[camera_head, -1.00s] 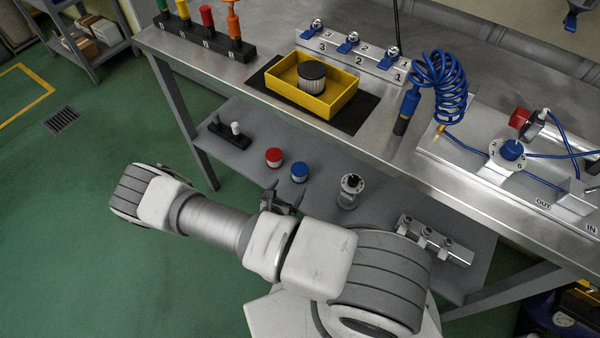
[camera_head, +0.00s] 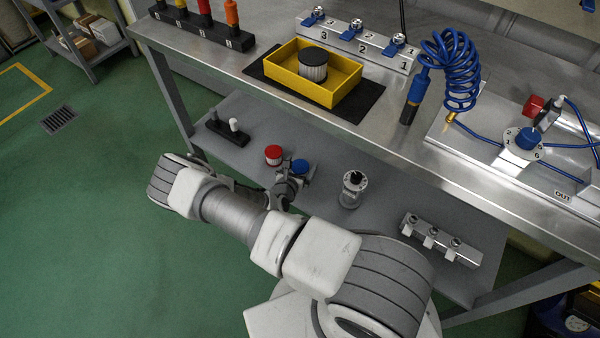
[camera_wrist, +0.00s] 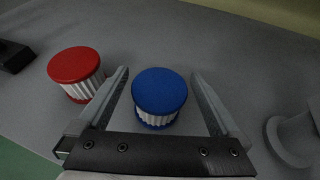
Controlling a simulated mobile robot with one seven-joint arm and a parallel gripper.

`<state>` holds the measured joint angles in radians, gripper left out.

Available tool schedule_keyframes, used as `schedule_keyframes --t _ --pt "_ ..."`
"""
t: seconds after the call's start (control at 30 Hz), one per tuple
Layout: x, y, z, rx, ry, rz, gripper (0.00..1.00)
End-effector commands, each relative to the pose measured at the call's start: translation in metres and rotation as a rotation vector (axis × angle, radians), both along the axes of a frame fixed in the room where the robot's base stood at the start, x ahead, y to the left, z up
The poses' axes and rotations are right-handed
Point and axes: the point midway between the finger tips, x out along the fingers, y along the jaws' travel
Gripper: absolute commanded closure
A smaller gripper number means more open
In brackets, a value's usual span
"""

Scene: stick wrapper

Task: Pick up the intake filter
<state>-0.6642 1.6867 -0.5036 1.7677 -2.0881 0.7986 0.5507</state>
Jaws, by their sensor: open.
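Three pleated filters show. One with a blue cap (camera_head: 300,166) and one with a red cap (camera_head: 273,153) stand upright on the lower shelf. One with a black cap (camera_head: 313,58) stands in the yellow tray (camera_head: 345,93) on the bench top. I cannot tell from labels which is the intake filter. My gripper (camera_wrist: 161,76) is open, with the blue-capped filter (camera_wrist: 160,92) between its fingers in the wrist view. I see no finger touching it. The red-capped filter (camera_wrist: 76,66) stands just outside the left finger. In the head view my gripper partly hides the blue-capped filter.
On the lower shelf (camera_head: 395,200), a grey flanged part (camera_head: 352,190) stands to the right, a metal block with fittings (camera_head: 440,240) farther right, and a small black holder (camera_head: 228,132) to the left. The bench top overhangs the shelf behind.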

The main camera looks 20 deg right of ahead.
Motion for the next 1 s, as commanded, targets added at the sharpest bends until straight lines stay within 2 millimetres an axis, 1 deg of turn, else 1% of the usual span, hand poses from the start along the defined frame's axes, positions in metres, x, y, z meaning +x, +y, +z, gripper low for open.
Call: schedule_keyframes --t 0.17,0.2,0.27,0.3,0.37,0.4,0.47,0.5,0.63,0.67,0.87,0.97,1.0 --pt "0.001 -0.001 0.000 0.001 0.001 0.000 0.00" --pt "0.001 -0.001 0.000 0.001 0.001 0.000 0.02" --pt "0.001 0.000 0.000 0.001 0.001 0.000 0.13" --pt "0.001 0.000 0.000 0.001 0.001 0.000 0.20" --pt "0.001 0.000 0.000 0.001 0.001 0.000 0.31" --pt "0.001 0.000 0.000 0.001 0.001 0.000 0.38" --pt "0.001 0.000 0.000 0.001 0.001 0.000 0.49" --pt "0.001 0.000 0.000 0.001 0.001 0.000 0.56" --pt "0.001 0.000 0.000 0.001 0.001 0.000 0.79" --pt "0.001 0.000 0.000 0.000 0.000 0.000 0.81" --pt "0.001 0.000 0.002 0.000 0.000 0.000 0.81" --pt "0.001 0.000 0.011 0.001 -0.001 0.000 0.81" --pt "0.001 -0.001 0.018 0.000 0.000 -0.001 0.81"
